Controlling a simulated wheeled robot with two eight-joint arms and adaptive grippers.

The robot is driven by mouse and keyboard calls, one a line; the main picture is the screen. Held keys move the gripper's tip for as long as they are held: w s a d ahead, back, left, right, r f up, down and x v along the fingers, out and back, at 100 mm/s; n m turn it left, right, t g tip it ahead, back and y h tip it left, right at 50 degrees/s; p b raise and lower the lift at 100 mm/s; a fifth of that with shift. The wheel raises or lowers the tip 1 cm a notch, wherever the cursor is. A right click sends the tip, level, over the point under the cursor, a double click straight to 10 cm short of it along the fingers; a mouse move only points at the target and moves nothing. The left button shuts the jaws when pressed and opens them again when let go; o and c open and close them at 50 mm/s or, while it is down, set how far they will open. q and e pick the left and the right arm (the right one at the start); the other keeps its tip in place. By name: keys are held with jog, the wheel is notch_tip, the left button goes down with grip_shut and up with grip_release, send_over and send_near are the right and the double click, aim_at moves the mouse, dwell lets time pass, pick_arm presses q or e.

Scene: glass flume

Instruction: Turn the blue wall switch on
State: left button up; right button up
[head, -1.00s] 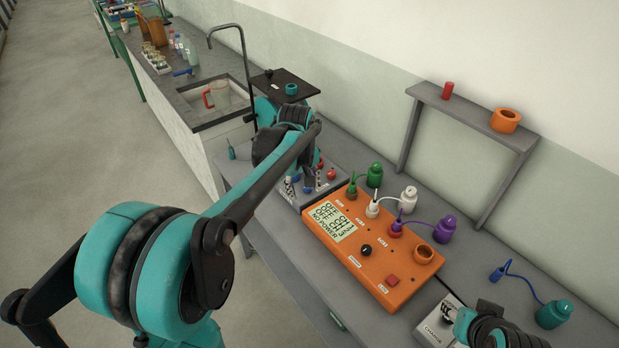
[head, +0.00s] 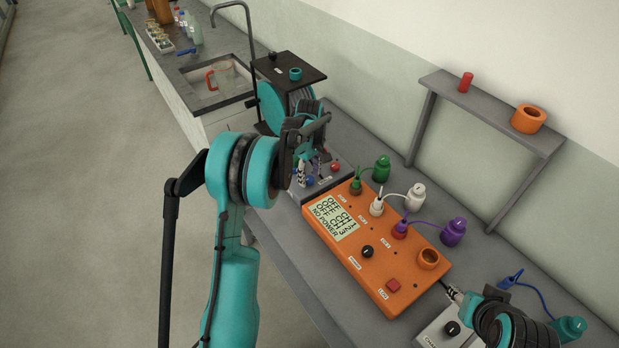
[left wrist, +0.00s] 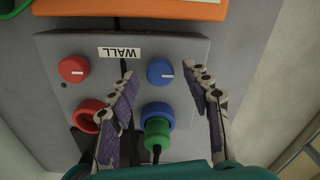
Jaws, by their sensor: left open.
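The blue wall switch (left wrist: 160,71) is a round blue knob with a short white mark, on a grey box (left wrist: 65,47) labelled WALL. My left gripper (left wrist: 163,77) is open, its purple-padded fingertips on either side of the blue knob; I cannot tell whether they touch it. A red knob (left wrist: 74,69) sits left of it in the left wrist view. Below the blue knob, a green plug (left wrist: 157,134) sits in a blue socket (left wrist: 157,112). In the head view my left gripper (head: 312,163) partly hides the box. My right arm shows at the lower right; its fingers are unclear.
An orange instrument (head: 368,285) reading NO POWER stands beside the box, with green, white and purple plugs and bottles behind it. A grey shelf (head: 495,113) stands along the wall. A red socket (left wrist: 90,113) is close to one left finger.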

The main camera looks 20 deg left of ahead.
pick_arm(q)
jog(key=shift+f, duration=0.4)
grip_shut()
